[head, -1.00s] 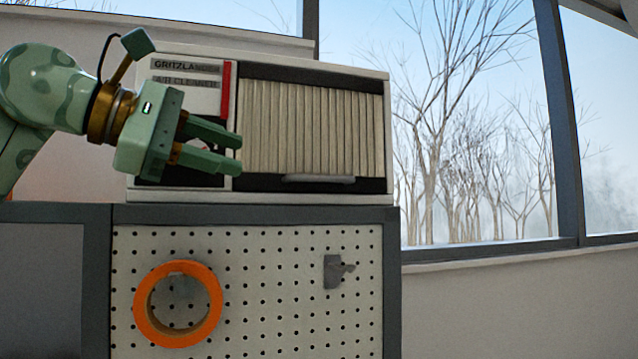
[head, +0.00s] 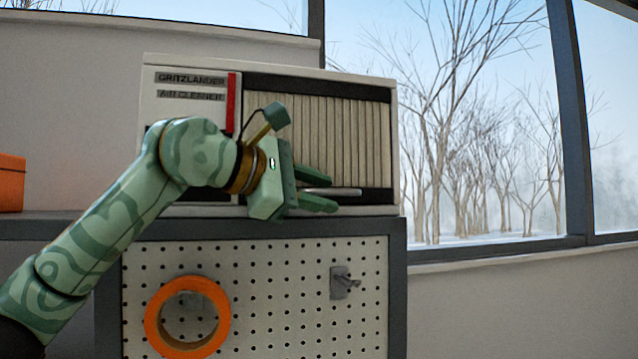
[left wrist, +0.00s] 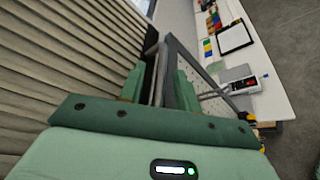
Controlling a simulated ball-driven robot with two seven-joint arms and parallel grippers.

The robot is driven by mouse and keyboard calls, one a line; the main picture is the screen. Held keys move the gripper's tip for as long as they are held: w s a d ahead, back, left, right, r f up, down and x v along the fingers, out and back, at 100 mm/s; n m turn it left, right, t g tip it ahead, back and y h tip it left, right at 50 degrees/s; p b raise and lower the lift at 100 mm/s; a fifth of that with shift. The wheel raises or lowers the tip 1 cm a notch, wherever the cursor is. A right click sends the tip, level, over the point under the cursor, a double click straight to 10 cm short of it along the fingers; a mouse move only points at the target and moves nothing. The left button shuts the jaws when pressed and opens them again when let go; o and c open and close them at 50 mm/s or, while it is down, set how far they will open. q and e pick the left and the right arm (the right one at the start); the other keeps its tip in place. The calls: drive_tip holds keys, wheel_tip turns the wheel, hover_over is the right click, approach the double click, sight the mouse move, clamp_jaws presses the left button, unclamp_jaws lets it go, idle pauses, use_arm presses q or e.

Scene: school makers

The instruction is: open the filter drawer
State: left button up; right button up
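The air cleaner (head: 190,90) stands on a cabinet. Its filter drawer has a pleated beige front (head: 350,130) that looks flush with the housing. A pale grey handle (head: 345,191) lies along the drawer's lower edge. My left gripper (head: 333,192) is open in front of it, one finger above and one below the handle's line in the head view. In the left wrist view, the pleats (left wrist: 60,75) fill the left side and a grey bar, seemingly the handle (left wrist: 158,75), shows between the parted fingers. Contact cannot be told. My right gripper is out of view.
Below is a pegboard (head: 260,300) with an orange ring (head: 150,325) and a small grey hook (head: 341,283). An orange box (head: 11,183) sits at far left. The left wrist view shows a white table (left wrist: 265,80) with several items.

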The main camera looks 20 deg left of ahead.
use_arm(q)
drive_tip(key=shift+w+f, duration=0.1)
drive_tip(key=shift+w, duration=0.1)
clamp_jaws()
drive_tip(key=shift+s+d+f+b, duration=0.1)
drive_tip(key=shift+s+d+b, duration=0.15)
drive_tip(key=shift+s+b, duration=0.1)
drive_tip(key=s+d+b, duration=0.1)
drive_tip(key=s, duration=0.1)
drive_tip(key=s+d, duration=0.2)
drive_tip(key=shift+s+b, duration=0.2)
drive_tip(key=shift+b, duration=0.2)
drive_tip(key=shift+w+a, duration=0.1)
unclamp_jaws()
